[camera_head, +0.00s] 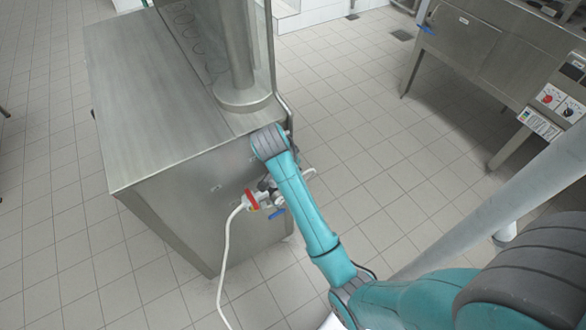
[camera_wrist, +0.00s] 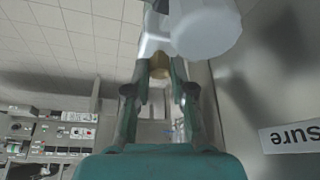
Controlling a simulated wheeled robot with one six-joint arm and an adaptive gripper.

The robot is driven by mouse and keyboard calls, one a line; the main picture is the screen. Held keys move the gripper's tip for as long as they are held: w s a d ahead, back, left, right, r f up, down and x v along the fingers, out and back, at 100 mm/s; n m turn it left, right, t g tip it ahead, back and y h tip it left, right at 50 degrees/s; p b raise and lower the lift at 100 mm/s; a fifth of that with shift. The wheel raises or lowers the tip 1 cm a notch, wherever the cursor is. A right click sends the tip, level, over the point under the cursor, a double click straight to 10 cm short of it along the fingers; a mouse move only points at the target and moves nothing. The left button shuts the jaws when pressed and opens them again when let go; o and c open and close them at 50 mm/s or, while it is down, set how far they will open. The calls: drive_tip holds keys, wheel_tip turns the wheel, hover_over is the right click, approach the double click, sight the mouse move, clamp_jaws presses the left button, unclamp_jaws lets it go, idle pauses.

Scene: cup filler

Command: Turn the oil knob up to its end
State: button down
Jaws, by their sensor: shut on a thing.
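My gripper (camera_wrist: 161,72) points at a steel panel in the wrist view. Its two fingers close around a small brass-coloured piece (camera_wrist: 159,66), which I take to be the oil knob. Much of the knob is hidden by the fingers, and its turn angle cannot be read. A white round-ended part (camera_wrist: 206,33) sits just beside and above the fingertips. In the head view my teal arm covers much of the cabinet's side, and my fingertips and the knob cannot be made out there.
The steel cabinet (camera_head: 160,90) stands left of my arm. A red-handled valve (camera_head: 251,199), a blue lever (camera_head: 277,213) and a white hose (camera_head: 226,245) are close to my arm. A second steel machine (camera_head: 490,50) stands at upper right. Tiled floor (camera_head: 370,140) lies open between.

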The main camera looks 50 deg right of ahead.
drive_tip(key=c, duration=1)
unclamp_jaws()
